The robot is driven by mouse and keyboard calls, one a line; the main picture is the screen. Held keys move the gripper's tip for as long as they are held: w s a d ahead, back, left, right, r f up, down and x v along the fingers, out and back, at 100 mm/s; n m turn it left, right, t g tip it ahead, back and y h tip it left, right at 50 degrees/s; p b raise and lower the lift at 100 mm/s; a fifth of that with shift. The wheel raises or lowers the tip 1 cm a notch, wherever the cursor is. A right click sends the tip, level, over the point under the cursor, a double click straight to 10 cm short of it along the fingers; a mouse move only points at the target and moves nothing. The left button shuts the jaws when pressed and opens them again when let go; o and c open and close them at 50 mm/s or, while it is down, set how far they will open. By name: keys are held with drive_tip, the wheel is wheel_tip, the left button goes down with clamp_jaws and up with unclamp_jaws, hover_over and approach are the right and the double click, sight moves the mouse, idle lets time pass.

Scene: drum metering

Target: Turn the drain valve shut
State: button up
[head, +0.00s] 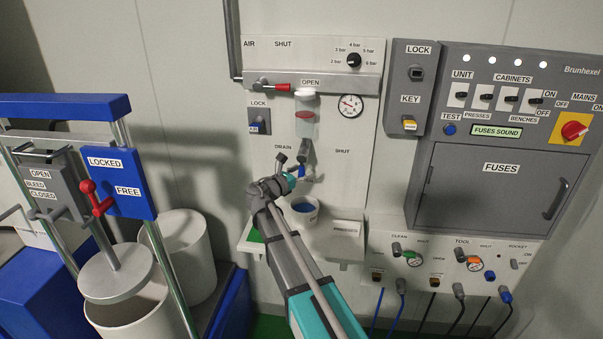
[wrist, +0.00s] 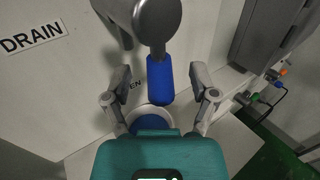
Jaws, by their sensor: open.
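The drain valve (head: 301,171) sits on the pale panel below the clear bowl, by the DRAIN label. In the wrist view its grey body is at the top and its blue lever (wrist: 160,80) hangs down toter the lower label, of which only "EN" shows. The SHUT label (head: 342,151) is to the right of the valve. My gripper (wrist: 159,84) is open, with one finger on each side of the blue lever and visible gaps on both sides. In the head view my gripper (head: 289,168) is at the valve and partly hides it.
A white cup (head: 313,219) with blue inside stands on a shelf below the valve; it also shows in the wrist view (wrist: 170,112). The clear bowl (head: 305,128) hangs above. Hose fittings (head: 409,256) are to the lower right. A drum press stands left.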

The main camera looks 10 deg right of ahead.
clamp_jaws()
drive_tip(key=shift+a, duration=0.2)
idle(0.4)
